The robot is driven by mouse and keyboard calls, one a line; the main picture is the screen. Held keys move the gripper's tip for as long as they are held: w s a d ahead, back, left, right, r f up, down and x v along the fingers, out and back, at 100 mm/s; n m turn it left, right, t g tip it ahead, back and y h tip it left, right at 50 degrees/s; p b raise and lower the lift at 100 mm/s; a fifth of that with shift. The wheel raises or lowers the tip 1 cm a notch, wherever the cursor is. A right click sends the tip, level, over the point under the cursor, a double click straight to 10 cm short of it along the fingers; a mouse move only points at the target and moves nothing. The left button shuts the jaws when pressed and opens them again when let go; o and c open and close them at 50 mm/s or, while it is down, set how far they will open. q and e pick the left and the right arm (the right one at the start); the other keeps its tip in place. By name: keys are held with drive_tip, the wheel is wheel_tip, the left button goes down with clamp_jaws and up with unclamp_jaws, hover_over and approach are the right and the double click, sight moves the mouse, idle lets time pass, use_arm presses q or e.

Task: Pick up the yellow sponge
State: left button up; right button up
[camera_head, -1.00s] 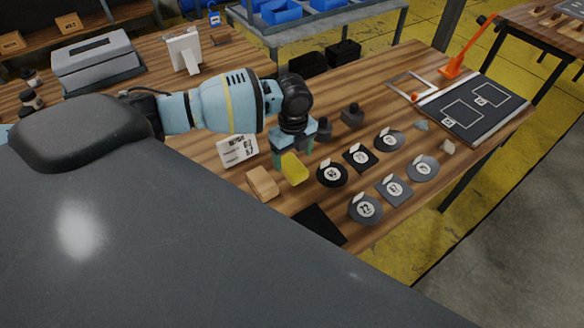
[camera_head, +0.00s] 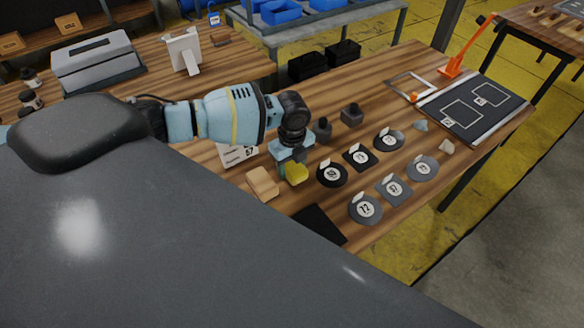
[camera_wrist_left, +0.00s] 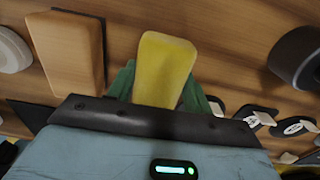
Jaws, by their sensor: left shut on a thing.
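The yellow sponge (camera_head: 296,174) is between the fingers of my left gripper (camera_head: 288,172), above the wooden table near its front edge. In the left wrist view the sponge (camera_wrist_left: 164,68) stands out between the two green fingertips (camera_wrist_left: 158,88), and the gripper is shut on it. Whether the sponge touches the table is hard to tell. My right gripper does not show in either view.
A tan block (camera_head: 262,184) lies just left of the sponge, with a printed card (camera_head: 238,153) behind it. Several dark numbered discs and squares (camera_head: 332,173) lie to the right. A black mat (camera_head: 320,224) is at the front edge. Dark weights (camera_head: 352,115) stand behind.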

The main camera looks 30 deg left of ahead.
sight(292, 165)
use_arm(q)
wheel_tip(292, 165, up, 10)
idle(0.6)
drive_tip(key=o, duration=0.3)
drive_tip(key=shift+c, duration=1.1)
